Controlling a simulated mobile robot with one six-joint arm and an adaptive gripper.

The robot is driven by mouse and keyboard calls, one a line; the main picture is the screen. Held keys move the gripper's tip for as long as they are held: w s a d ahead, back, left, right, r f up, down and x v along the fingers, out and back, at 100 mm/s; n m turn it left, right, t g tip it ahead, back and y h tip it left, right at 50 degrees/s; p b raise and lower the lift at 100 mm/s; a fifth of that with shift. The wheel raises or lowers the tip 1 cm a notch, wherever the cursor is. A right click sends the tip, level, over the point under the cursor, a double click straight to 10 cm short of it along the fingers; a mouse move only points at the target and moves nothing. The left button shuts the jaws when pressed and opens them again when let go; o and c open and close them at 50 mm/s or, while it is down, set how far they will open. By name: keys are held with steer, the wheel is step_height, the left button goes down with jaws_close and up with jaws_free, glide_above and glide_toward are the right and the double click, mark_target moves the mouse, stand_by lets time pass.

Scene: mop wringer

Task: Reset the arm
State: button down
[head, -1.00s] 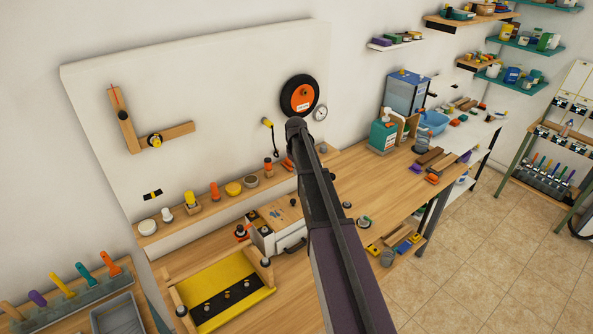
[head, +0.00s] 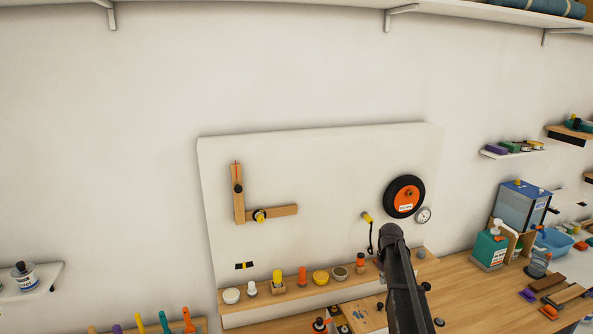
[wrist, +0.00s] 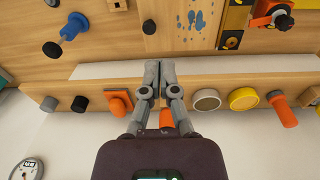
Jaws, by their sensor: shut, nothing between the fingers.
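My gripper (wrist: 158,75) shows in the wrist view with its two grey fingers together and nothing between them. It is in front of the narrow ledge that carries several small knobs and caps, and it hides part of that row. An orange piece (wrist: 167,118) shows just behind the fingers. In the head view my dark arm (head: 402,285) rises from the bottom edge at right of centre, in front of the workbench. The fingers cannot be made out there.
A white board (head: 330,180) on the wall carries a wooden L-shaped piece (head: 239,195) and a black wheel with an orange hub (head: 404,197). The workbench (head: 465,285) holds a teal bottle (head: 489,249) and a blue container (head: 522,205). A white shelf (head: 290,7) runs along the top.

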steer(key=s+a+m+b, duration=0.1)
steer(key=s+a, duration=0.7)
steer(key=s, duration=0.4)
steer(key=s+a+m, duration=0.2)
steer(key=s+a, duration=0.5)
steer(key=s, duration=0.5)
step_height(320, 180, down, 18)
steer(key=s+b, duration=0.2)
steer(key=b, duration=1.5)
steer(key=shift+s+f+g, duration=0.15)
steer(key=shift+g, duration=0.15)
